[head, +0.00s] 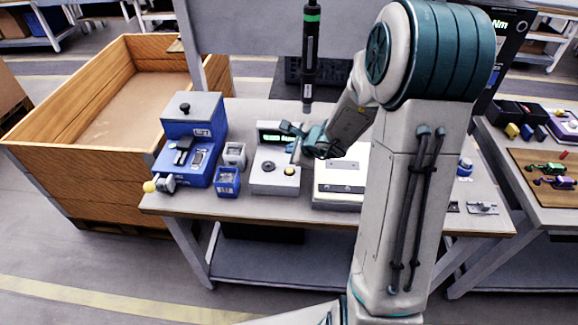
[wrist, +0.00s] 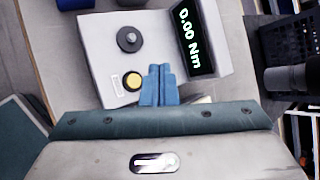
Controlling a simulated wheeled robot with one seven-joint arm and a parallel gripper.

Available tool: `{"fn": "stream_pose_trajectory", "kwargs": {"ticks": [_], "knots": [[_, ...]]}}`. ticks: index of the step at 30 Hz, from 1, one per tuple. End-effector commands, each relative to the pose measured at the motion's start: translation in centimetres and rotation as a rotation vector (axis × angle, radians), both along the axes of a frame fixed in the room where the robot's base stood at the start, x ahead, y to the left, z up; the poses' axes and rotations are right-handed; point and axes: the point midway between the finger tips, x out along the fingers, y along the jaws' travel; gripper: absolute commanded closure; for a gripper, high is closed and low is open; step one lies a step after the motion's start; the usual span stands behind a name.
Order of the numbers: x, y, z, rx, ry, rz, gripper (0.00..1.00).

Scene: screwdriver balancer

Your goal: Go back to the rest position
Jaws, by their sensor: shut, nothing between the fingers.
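My gripper (head: 293,131) is above the table, over the white torque tester (head: 275,181) with its green-lit display. In the wrist view, my gripper's blue fingers (wrist: 157,84) are together and empty, in front of the tester (wrist: 112,38). The tester has a dark round socket, a yellow button (wrist: 132,81) and a display reading 0.00 Nm (wrist: 189,37). A black screwdriver with a green band (head: 311,45) hangs upright above the table, behind my gripper. In the wrist view, a dark cylinder at the right may be its lower end.
A blue machine (head: 190,140) and two small bins (head: 228,181) stand left on the table (head: 240,205). A white box (head: 338,190) is right of the tester, partly hidden by my arm. A large wooden crate (head: 45,170) stands at the left. A second table (head: 540,220) is at the right.

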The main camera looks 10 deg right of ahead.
Motion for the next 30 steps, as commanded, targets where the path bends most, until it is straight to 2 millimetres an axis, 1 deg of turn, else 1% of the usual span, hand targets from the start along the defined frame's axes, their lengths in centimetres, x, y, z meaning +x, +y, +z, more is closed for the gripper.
{"fn": "stream_pose_trajectory", "kwargs": {"ticks": [23,26,29,30], "knots": [[0.0,0.1,0.1,-0.004,-0.004,0.008,1.0],[-0.4,0.8,1.1,-0.029,-0.026,0.062,1.0],[-1.3,2.3,3.0,-0.083,-0.072,0.185,1.0],[-1.9,3.0,3.9,-0.112,-0.093,0.249,1.0]]}}
